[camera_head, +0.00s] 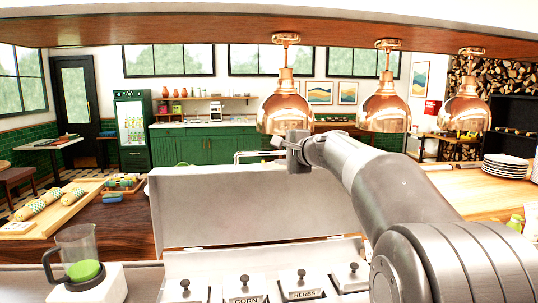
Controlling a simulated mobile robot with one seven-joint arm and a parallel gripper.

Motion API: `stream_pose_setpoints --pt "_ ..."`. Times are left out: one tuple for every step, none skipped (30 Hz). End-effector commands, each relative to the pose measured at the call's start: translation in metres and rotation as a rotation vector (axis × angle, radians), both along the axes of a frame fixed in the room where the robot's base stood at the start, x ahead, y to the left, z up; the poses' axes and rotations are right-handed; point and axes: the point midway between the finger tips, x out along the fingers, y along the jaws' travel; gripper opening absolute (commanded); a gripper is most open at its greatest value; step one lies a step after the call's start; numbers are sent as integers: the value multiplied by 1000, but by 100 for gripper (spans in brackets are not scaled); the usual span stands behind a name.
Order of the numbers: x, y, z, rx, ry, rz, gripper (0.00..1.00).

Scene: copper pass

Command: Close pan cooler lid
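The pan cooler lid (240,207) is a broad steel panel standing raised behind the pans, so it is open. Below it the pan cooler (212,262) shows a row of several small covered pans with black knobs, some with labels such as CORN and HERBS. My gripper (277,146) is above the lid's upper edge, towards its right half, at the end of my arm reaching in from the right. The gripper is small in view, and I cannot tell whether its fingers are open or touch the lid. My arm hides the lid's right end.
Copper heat lamps (285,107) hang close above my arm. A blender (82,262) stands at the left of the cooler. A wooden tray with corn (40,218) lies at the far left. Stacked plates (507,165) stand at the right on the wooden counter (480,190).

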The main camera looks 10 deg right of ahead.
Motion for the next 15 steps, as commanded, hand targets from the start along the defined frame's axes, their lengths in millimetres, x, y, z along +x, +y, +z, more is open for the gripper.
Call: stream_pose_setpoints --pt "10 4 -3 0 1 1 34" --pt "14 7 -5 0 2 2 34" --pt "21 9 -6 0 2 2 34" --pt "25 11 -7 0 1 2 34" --pt "30 13 -9 1 1 2 34" --pt "35 15 -10 1 1 1 34" --pt "38 17 -11 1 1 1 34" --pt "42 18 -12 0 1 1 34" --pt "46 20 -12 0 1 1 34" --pt "48 21 -13 -1 1 1 34" --pt "50 22 -13 -1 1 1 34" --pt "53 23 -14 -1 1 1 34" --pt "54 24 -15 -1 1 1 34" --pt "56 24 -15 -1 1 0 34" --pt "57 25 -15 -1 1 0 34"
